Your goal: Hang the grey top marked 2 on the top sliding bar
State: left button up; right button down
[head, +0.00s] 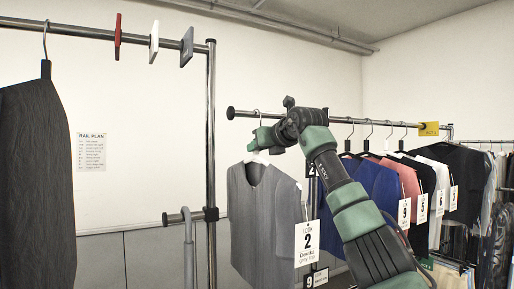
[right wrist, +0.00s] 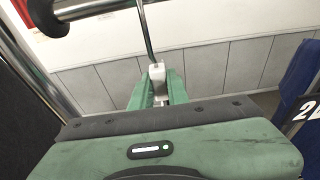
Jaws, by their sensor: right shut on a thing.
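The grey top marked 2 (head: 262,210) hangs upright from a pale hanger (head: 256,158) in the middle of the head view, with its white tag (head: 307,240) at its right side. My right gripper (head: 266,138) is shut on the hanger just below its hook. In the right wrist view the green fingers (right wrist: 157,88) close around a pale block at the hook's base. The hook (right wrist: 147,38) rises above them. The top bar (head: 100,34) of the left rack is higher and to the left, apart from the top. My left gripper is not in view.
Red (head: 118,37), white (head: 154,42) and grey (head: 187,46) dividers sit on the left rack's bar. A dark garment (head: 38,175) hangs at its left. The rack's upright post (head: 211,140) stands left of the grey top. Several tagged garments fill the right rail (head: 350,119).

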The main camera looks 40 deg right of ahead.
jog(key=c, duration=1.3)
grip_release()
jog(key=shift+r, duration=0.1)
jog(key=shift+s, duration=0.1)
jog(key=shift+s+a+b, duration=0.1)
jog(key=shift+s+b, duration=0.45)
jog(key=shift+b, duration=0.05)
jog(key=b+v, duration=0.3)
jog(key=v, duration=0.3)
jog(key=shift+s+r, duration=0.2)
jog(key=shift+s, duration=0.15)
jog(key=shift+w, duration=0.1)
